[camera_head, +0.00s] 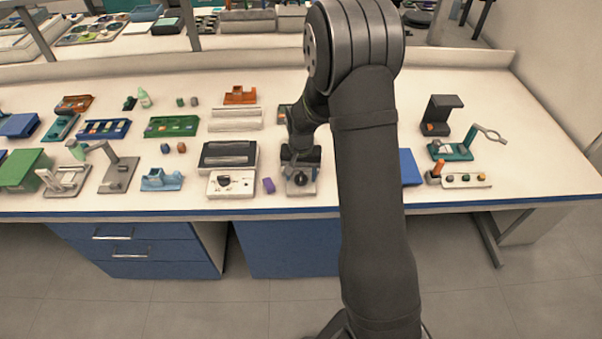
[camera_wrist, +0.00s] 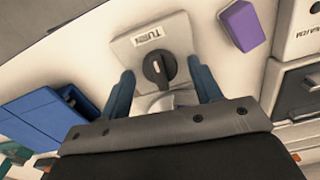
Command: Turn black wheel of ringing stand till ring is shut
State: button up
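The black wheel (camera_wrist: 158,69) is a round knob with a pale pointer line on a light grey plate (camera_wrist: 128,50) marked "TURN". In the head view this small stand (camera_head: 297,188) is at the table's front, below my gripper (camera_head: 301,167). In the wrist view my gripper (camera_wrist: 160,66) is open, with one blue-grey finger on each side of the wheel. Gaps show between fingers and wheel. A pale, shiny part lies just below the wheel, mostly hidden by the gripper. I cannot make out the ring or whether it is shut.
A purple block (camera_wrist: 241,25) lies close to the plate; it also shows in the head view (camera_head: 268,185). A white box with a black knob (camera_head: 231,184) stands left. A blue item (camera_head: 409,167) is right, partly behind my arm.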

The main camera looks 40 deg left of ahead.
aim_at(301, 175)
notch_tip(301, 175, up, 17)
jog(key=shift+r, duration=0.2)
dwell(0.6)
dwell(0.4)
notch_tip(301, 175, down, 17)
jog(key=shift+f, duration=0.2)
dwell(0.4)
jog(key=shift+r, duration=0.1)
